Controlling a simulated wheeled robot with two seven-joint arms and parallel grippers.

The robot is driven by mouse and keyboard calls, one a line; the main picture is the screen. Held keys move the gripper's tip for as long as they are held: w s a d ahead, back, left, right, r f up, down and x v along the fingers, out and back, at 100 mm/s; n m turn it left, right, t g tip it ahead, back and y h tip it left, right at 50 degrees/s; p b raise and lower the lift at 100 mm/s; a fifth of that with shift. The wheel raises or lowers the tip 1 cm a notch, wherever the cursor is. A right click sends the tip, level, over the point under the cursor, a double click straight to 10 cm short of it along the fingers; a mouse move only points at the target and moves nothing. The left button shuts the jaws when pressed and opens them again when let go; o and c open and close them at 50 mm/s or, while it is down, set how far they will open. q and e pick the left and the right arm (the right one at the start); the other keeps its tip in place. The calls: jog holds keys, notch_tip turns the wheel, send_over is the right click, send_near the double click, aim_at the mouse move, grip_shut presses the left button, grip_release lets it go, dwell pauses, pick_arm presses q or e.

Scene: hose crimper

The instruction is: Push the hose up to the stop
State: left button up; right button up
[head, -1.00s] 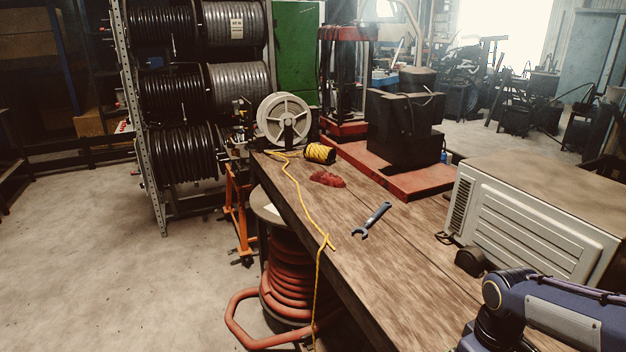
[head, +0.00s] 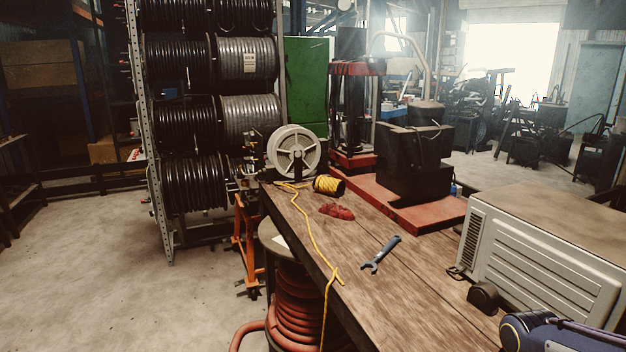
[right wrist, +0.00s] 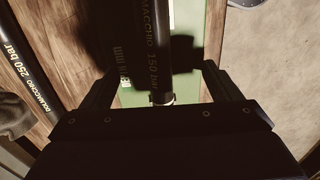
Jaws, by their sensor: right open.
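In the right wrist view, a black hose (right wrist: 153,40) marked "150 bar" runs down from the top edge to between the fingers of my right gripper (right wrist: 158,72). The fingers are open, with a gap on each side of the hose. A small light-coloured piece (right wrist: 162,98) shows at the hose's lower end, close to the gripper body; whether it is a fitting or a stop I cannot tell. The gripper body hides what lies below it. My left gripper is in neither view. In the head view only part of my right arm shows, at the lower right.
In the right wrist view, a second black hose (right wrist: 22,70) marked "250 bar" lies at left, and a green surface (right wrist: 186,15) is under the first hose. The head view shows the wooden bench (head: 350,215) with a wrench (head: 381,254), red cloth (head: 337,211) and grey machine (head: 535,265).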

jog(key=shift+r, duration=0.1)
dwell(0.3)
jog(key=shift+r+p, duration=3.9)
jog(key=shift+r, duration=0.55)
